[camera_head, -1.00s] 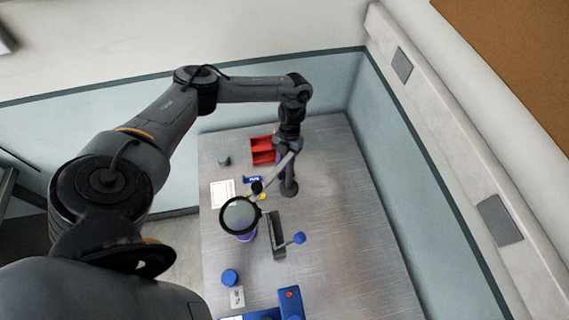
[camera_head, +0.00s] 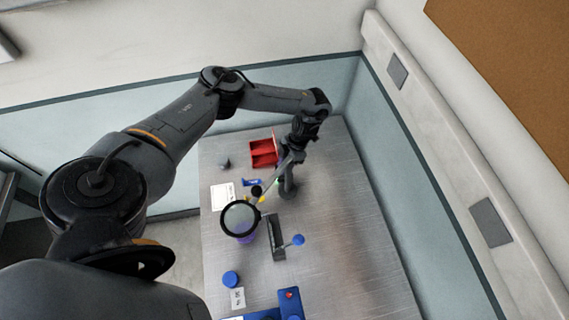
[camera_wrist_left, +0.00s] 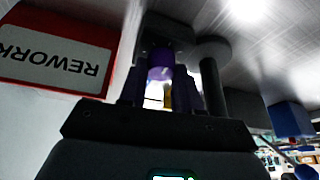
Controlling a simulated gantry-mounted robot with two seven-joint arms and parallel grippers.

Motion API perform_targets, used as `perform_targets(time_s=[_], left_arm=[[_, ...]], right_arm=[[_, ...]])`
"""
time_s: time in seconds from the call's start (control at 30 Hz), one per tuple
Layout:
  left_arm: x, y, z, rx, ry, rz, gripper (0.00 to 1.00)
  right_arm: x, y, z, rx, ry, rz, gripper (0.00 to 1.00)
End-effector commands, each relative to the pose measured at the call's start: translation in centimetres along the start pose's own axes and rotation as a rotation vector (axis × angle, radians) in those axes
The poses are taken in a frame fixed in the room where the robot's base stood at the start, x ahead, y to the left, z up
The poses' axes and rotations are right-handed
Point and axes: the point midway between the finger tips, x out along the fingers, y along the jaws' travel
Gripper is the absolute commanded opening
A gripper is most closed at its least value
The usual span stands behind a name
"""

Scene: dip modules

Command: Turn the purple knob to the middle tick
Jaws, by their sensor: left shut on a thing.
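The purple knob (camera_wrist_left: 160,68) shows in the left wrist view between the two dark fingers of my left gripper (camera_wrist_left: 160,85), which is shut on it. A dark block lies just beyond the knob. In the head view my left wrist comes down over the back of the metal table, and the held knob and fingertips are hidden there. I cannot make out the ticks or the knob's pointer in either view. My right gripper is not in view.
A red bin (camera_head: 263,148) stands close to the gripper; its REWORK label (camera_wrist_left: 50,62) shows in the wrist view. A round magnifier (camera_head: 240,218) on an arm stands nearby. A blue-ended lever (camera_head: 298,240) and blue cap (camera_head: 230,279) are nearer. The table's right side is clear.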

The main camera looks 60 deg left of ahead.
Motion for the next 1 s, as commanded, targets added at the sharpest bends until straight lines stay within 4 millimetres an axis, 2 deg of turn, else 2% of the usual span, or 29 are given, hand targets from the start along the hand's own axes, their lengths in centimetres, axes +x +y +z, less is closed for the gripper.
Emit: perform_targets(time_s=[0.57, 0.6, 0.73, 0.77, 1.0], left_arm=[[0.04, -0.03, 0.02, 0.035, 0.001, 0.014, 0.02], [0.04, -0.03, 0.02, 0.035, 0.001, 0.014, 0.34], [0.05, -0.03, 0.01, 0.035, 0.002, 0.014, 0.54], [0.04, -0.03, 0.01, 0.035, 0.002, 0.014, 0.58], [0.02, -0.02, 0.00, 0.034, 0.002, 0.014, 0.58]], right_arm=[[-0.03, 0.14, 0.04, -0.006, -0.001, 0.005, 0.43], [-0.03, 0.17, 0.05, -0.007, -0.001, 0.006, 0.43], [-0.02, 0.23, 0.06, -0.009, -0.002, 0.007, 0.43], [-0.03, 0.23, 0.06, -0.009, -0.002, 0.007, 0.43], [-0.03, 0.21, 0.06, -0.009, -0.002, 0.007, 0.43]])
